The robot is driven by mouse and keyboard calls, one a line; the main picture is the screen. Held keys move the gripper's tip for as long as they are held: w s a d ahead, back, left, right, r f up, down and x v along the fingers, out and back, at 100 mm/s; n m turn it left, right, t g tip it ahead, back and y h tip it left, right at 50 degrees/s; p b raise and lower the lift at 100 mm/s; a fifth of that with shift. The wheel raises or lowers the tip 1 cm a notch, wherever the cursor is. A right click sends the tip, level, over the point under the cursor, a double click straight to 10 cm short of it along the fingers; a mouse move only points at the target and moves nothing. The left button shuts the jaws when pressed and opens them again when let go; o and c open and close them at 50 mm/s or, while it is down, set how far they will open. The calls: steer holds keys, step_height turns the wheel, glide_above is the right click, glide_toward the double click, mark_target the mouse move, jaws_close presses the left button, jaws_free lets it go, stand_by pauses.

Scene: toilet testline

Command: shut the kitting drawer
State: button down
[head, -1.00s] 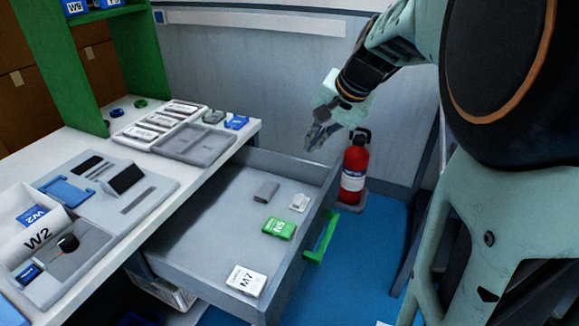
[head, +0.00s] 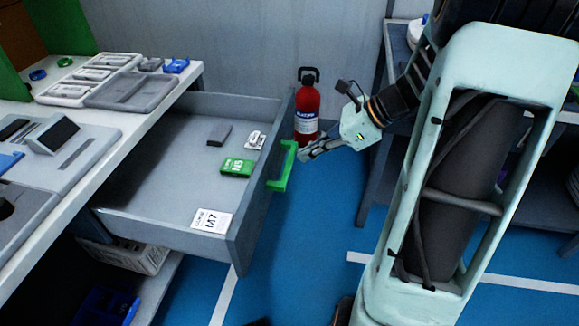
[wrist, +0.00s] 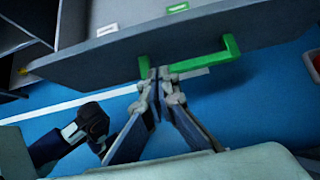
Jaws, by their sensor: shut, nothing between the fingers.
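The grey kitting drawer (head: 262,203) stands pulled out from under the white bench in the head view. Its front panel also shows in the wrist view (wrist: 110,58). A green handle (head: 283,167) is fixed to the outside of the front; in the wrist view the handle (wrist: 205,63) spans the upper middle. My gripper (head: 302,155) is shut and empty, just outside the drawer front beside the handle. In the wrist view the fingertips (wrist: 155,73) are at the handle's left part; I cannot tell whether they touch it.
Inside the drawer lie a green N5 box (head: 237,167), a white M7 card (head: 212,221), a grey block (head: 219,135) and a small white part (head: 256,140). A red extinguisher (head: 307,112) stands behind my gripper. Blue floor (head: 310,250) is free before the drawer.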

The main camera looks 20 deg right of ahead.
mark_target(270, 175)
steer(key=b+x, duration=0.3)
steer(key=x, duration=0.6)
steer(key=shift+w+a+f, duration=0.15)
steer(key=shift+a+f, duration=0.05)
steer(key=shift+f, duration=0.05)
